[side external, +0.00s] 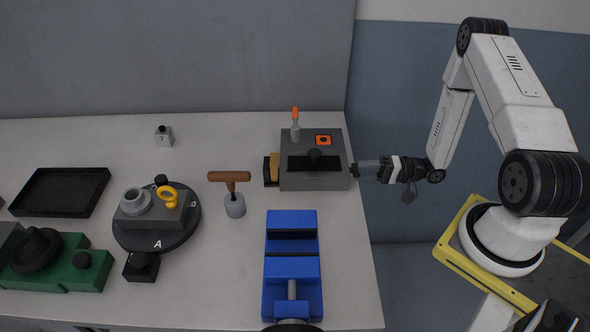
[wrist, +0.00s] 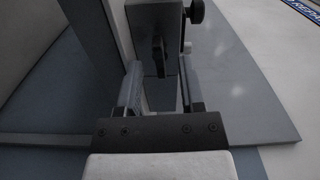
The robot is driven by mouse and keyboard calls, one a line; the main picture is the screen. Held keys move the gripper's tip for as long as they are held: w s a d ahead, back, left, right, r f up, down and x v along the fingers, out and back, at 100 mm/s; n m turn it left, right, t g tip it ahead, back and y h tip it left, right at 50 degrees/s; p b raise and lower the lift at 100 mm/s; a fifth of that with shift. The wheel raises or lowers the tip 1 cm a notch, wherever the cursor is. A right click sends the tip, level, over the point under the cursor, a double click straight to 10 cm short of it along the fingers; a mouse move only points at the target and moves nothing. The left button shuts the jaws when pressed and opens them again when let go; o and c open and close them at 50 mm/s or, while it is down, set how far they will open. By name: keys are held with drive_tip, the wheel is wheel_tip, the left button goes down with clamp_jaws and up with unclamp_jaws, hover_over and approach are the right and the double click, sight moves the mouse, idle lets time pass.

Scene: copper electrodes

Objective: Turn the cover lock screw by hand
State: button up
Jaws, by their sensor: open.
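In the wrist view, the screw's narrow dark head (wrist: 158,52) shows against the box's grey end face (wrist: 150,18). My gripper (side external: 366,168) reaches in level from the right. In the wrist view, my gripper (wrist: 162,85) is open, with one finger on each side of the screw head. A gap shows on both sides, and I see no contact.
An orange-tipped lever (side external: 295,118) and an orange-framed square (side external: 323,140) sit on the box. A blue vise (side external: 292,268) stands in front. To the left are a wooden-handled tool (side external: 229,178) and a round turntable (side external: 125,228).

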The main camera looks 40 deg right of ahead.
drive_tip(key=shift+v, duration=2.85)
